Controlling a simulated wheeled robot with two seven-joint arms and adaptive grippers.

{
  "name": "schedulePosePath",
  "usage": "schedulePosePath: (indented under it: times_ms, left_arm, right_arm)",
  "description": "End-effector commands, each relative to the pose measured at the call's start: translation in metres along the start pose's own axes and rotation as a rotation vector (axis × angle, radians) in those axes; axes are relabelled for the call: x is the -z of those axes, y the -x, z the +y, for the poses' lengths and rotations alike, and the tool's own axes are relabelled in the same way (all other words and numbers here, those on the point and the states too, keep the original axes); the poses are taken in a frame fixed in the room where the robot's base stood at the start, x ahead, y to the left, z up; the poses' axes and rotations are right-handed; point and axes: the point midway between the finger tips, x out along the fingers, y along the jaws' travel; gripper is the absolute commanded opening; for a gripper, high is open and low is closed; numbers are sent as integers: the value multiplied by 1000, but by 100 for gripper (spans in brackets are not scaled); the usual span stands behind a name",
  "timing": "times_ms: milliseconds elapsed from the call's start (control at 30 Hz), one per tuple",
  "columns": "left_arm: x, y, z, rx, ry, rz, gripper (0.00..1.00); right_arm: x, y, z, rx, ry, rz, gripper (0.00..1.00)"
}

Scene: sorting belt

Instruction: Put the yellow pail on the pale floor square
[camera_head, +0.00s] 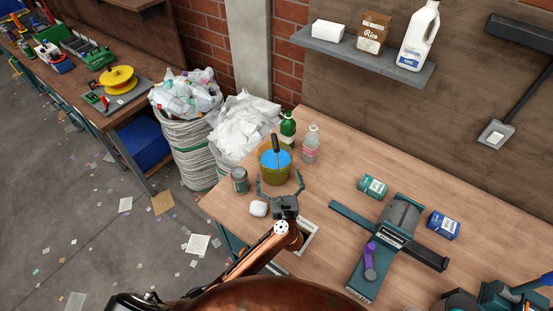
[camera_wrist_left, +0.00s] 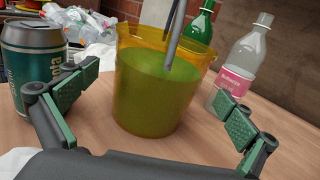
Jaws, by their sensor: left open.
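The yellow pail (camera_head: 275,165) stands upright on the wooden table near its left edge. In the head view its inside looks blue, and a dark-handled tool stands in it. The wrist view shows the translucent pail (camera_wrist_left: 158,90) ahead of my left gripper. My left gripper (camera_head: 279,185) is open, its fingers (camera_wrist_left: 160,90) spread either side of the pail's near face; I cannot tell whether they touch it. A pale square (camera_head: 198,245) lies on the grey floor left of the table, among other pale scraps; I cannot tell which is meant. My right gripper is not recognisable.
A can (camera_head: 240,180) stands left of the pail; a green bottle (camera_head: 288,130) and clear bottle (camera_head: 311,145) stand behind. A white lump (camera_head: 258,208) lies near my wrist. Full bins (camera_head: 195,140) stand beyond the table's left edge. A teal device (camera_head: 385,240) lies right.

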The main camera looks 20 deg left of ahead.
Motion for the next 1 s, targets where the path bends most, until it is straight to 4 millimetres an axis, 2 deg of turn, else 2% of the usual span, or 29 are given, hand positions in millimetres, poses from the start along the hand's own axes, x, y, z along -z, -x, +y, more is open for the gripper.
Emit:
schedulePosePath:
  times_ms: [200,500,800,1000]
  left_arm:
    - [-3,-24,0,0,-3,-5,100]
    - [-5,-65,-1,0,-4,-5,100]
    - [-4,-70,-1,0,-3,-4,100]
    - [-4,-69,-1,1,-3,-4,87]
  right_arm:
    - [-19,3,2,-2,-3,-24,86]
    - [-10,5,5,-5,0,-13,86]
    - [-3,5,4,-5,1,-4,86]
    - [-4,4,1,-1,-1,-4,86]
